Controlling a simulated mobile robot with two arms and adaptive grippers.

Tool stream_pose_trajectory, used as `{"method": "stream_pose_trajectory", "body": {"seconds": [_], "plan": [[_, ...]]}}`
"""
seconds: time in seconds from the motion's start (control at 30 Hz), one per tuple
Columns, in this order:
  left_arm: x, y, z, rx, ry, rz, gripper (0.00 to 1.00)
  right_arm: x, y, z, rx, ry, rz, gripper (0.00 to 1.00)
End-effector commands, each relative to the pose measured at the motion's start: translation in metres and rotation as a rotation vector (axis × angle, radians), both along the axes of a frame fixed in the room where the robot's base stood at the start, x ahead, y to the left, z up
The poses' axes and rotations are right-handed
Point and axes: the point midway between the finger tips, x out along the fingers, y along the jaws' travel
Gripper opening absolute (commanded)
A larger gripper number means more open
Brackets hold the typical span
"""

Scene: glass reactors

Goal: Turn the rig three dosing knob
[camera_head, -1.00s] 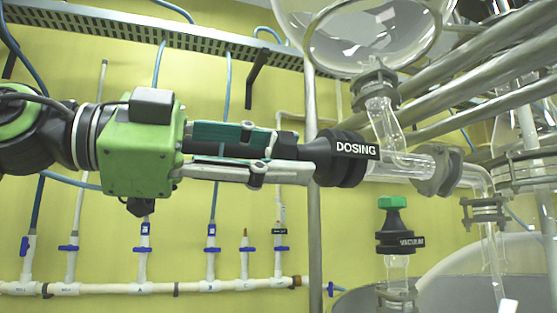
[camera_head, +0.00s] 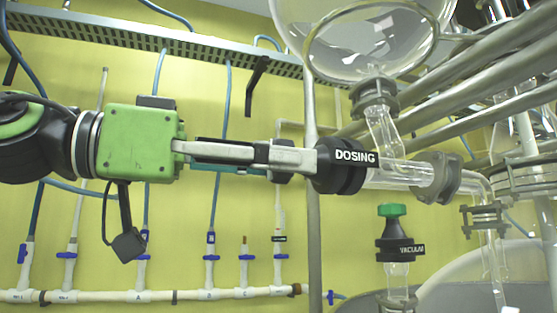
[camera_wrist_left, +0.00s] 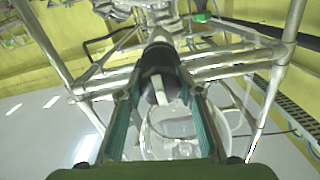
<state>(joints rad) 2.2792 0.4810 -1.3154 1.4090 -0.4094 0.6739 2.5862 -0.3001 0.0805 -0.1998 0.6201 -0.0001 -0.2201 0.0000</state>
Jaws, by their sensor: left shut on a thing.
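The dosing knob (camera_head: 343,166) is black, with a white "DOSING" label, and sits at the left end of a horizontal glass tube (camera_head: 400,174). My left gripper (camera_head: 300,160) comes in level from the left and is shut on the knob's stem side. Its fingers now lie nearly one behind the other in the head view. In the left wrist view the dark knob (camera_wrist_left: 158,62) lies between the teal-padded fingertips (camera_wrist_left: 163,95). The exact contact is partly hidden by the fingers. My right gripper is in neither view.
A green-topped vacuum knob (camera_head: 393,232) stands upright below the glass tube. A round glass vessel (camera_head: 365,40) hangs above. Metal pipes (camera_head: 470,95) crowd the right. White piping with blue valves (camera_head: 140,296) runs along the yellow wall behind.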

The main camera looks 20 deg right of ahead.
Motion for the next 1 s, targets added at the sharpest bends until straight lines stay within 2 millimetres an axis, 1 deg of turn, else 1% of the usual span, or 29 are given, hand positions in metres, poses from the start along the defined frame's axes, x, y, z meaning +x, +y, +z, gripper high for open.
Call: {"method": "stream_pose_trajectory", "body": {"seconds": [0.2, 0.57, 0.6, 0.67, 1.0], "plan": [[-0.0003, -0.0004, -0.0009, 0.001, 0.034, -0.001, 0.12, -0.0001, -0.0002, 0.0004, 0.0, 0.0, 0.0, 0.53], [-0.0002, -0.0004, -0.001, 0.001, 0.037, -0.001, 0.12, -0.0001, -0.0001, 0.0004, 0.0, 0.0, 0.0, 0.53], [-0.0002, -0.0004, -0.001, 0.001, 0.037, -0.001, 0.36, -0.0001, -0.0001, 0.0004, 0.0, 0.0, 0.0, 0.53], [-0.0002, -0.0004, -0.001, 0.001, 0.037, -0.001, 0.51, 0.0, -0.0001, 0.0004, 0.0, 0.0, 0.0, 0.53], [-0.0001, 0.0006, -0.0003, -0.001, 0.036, 0.0, 0.51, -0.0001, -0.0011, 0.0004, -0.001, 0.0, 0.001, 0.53]]}}
